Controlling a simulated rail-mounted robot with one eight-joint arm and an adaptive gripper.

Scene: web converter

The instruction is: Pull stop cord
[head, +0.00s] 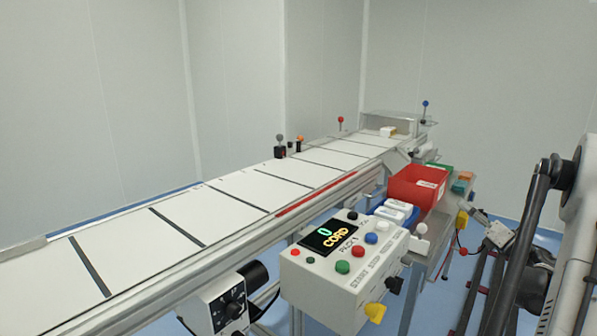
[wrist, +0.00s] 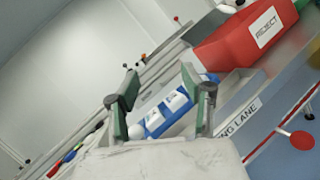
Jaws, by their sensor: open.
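A thin red line (wrist: 283,121), which may be the stop cord, runs diagonally at the right of the wrist view, with a red disc (wrist: 303,140) beside it. In the head view a straight red strip (head: 318,192) lies along the conveyor's near side; I cannot tell whether it is a cord. The control box (head: 345,265) has a display (head: 329,237) reading "0" and "CORD". My gripper (wrist: 163,101) is open, its green-padded fingers apart with nothing held. The blue tray with white packs shows beyond the fingers. The red line is to the right of them, apart from them.
The conveyor (head: 235,225) runs from front left to back right. A red reject bin (head: 415,188) and blue tray (head: 380,211) stand beside it. Coloured buttons and knobs stick out from the control box. Blue floor shows at the right.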

